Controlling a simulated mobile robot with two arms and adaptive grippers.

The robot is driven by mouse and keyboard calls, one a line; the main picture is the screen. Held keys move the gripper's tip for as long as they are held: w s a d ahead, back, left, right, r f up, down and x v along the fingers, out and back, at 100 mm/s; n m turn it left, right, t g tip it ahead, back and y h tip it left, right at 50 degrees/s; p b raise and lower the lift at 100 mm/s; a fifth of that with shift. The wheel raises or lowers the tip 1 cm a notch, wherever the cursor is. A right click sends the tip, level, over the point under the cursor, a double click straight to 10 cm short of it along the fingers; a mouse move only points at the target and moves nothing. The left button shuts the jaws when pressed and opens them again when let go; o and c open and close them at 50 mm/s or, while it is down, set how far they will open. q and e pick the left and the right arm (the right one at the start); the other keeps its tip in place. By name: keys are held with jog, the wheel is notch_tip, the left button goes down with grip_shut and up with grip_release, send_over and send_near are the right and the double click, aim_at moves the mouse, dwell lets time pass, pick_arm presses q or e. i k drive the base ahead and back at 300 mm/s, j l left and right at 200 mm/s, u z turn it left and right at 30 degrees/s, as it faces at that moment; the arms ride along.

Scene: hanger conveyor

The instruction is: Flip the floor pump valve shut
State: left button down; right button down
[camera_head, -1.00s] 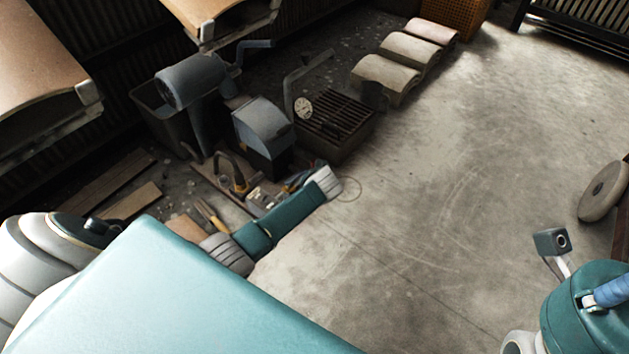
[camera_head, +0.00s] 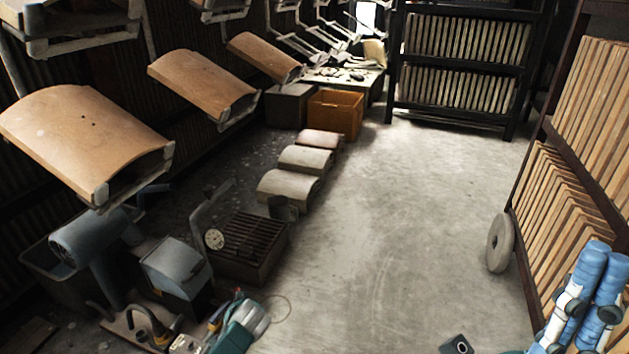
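I cannot single out the floor pump valve by sight. On the left floor, a round white gauge (camera_head: 215,239) sits by an upright bent grey bar (camera_head: 207,208), beside a dark slatted box (camera_head: 252,240). A blue-grey machine with a cylindrical head (camera_head: 90,240) stands left of it. My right gripper (camera_head: 600,265) is at the bottom right, its two blue padded fingers side by side, with nothing seen between them. It is far from the gauge.
A blue-grey hooded box (camera_head: 175,267) and small tools (camera_head: 150,325) crowd the lower left. Curved blocks (camera_head: 288,188) line the floor toward an orange crate (camera_head: 335,114). Panels hang from hangers overhead. A rack (camera_head: 575,200) and round disc (camera_head: 500,242) stand right. The middle floor is clear.

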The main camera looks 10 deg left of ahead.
aim_at(219, 312)
jog(key=k, duration=1)
